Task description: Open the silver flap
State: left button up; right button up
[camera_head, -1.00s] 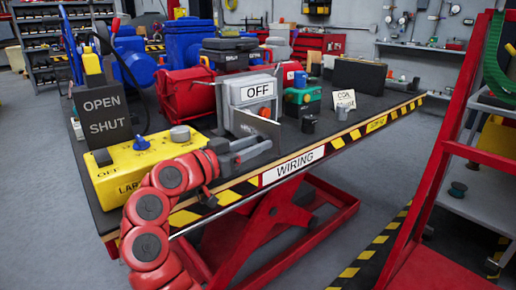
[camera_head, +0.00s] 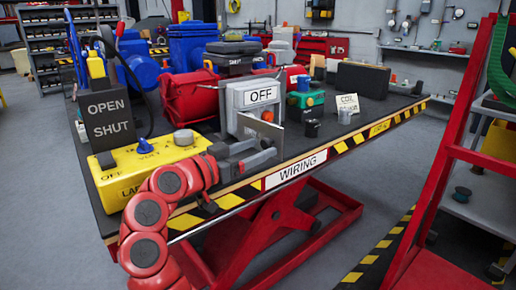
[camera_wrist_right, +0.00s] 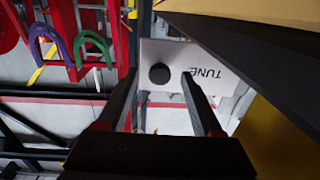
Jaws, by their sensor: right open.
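The silver flap (camera_head: 262,135) stands out at an angle from the front of the grey box (camera_head: 236,105) marked OFF, below an orange button (camera_head: 267,116). My right gripper (camera_head: 260,152) is in front of the flap's lower part. In the right wrist view, a silver plate (camera_wrist_right: 215,60) lettered TUNE, with a round black knob (camera_wrist_right: 158,73), lies beyond the open fingers of the right gripper (camera_wrist_right: 160,78). The knob appears between the fingertips; I cannot tell whether they touch the plate. My left gripper is not in view.
The yellow box (camera_head: 150,165) with a blue knob and the OPEN/SHUT sign (camera_head: 108,115) stand left of the arm. A red container (camera_head: 190,97) is behind. The table's striped front edge (camera_head: 340,148) runs below.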

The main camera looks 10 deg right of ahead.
jog(key=p+v, duration=0.3)
jog(key=v, duration=1.3)
jog(key=shift+s+a, duration=0.25)
jog(key=shift+a, duration=0.05)
